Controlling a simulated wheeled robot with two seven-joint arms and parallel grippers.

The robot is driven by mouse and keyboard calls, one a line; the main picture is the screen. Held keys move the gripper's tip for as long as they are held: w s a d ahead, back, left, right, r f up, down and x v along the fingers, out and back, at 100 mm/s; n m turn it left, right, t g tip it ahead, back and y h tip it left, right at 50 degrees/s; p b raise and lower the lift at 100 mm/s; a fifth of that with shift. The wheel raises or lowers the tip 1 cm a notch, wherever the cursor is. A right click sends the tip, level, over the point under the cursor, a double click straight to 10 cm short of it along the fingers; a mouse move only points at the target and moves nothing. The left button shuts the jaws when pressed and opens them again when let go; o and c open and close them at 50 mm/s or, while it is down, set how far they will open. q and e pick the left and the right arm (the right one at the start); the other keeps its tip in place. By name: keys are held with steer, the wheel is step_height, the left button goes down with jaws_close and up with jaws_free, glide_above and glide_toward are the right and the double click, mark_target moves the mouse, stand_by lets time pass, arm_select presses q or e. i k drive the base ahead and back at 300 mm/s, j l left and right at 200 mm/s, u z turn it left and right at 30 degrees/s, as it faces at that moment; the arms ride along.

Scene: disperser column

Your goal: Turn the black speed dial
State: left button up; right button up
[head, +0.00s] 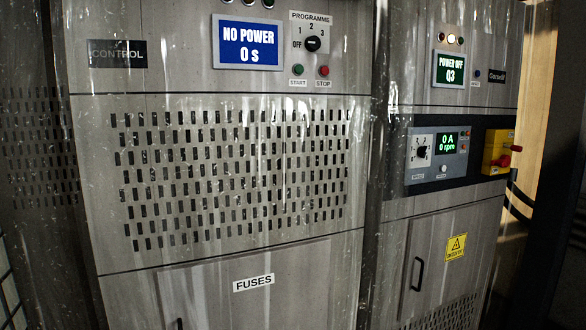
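A black dial (422,152) sits on a light grey panel with scale marks around it, on the right cabinet. Beside it a small green display (447,142) reads 0 A and 0 rpm. A second black knob (312,44), labelled PROGRAMME with OFF, 1, 2 and 3, is on the left cabinet at the top. Neither of my grippers is in the head view.
A blue screen (248,43) reads NO POWER, 0 s. A green screen (450,69) reads POWER OFF, Q3. A yellow box with a red switch (497,152) is right of the dial panel. A door handle (417,274) juts out below. The space before the cabinets looks clear.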

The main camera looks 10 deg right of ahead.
mark_target(422, 151)
steer(key=z, duration=0.35)
steer(key=i+l+z, duration=0.1)
steer(key=z, duration=0.65)
steer(key=i+l, duration=0.05)
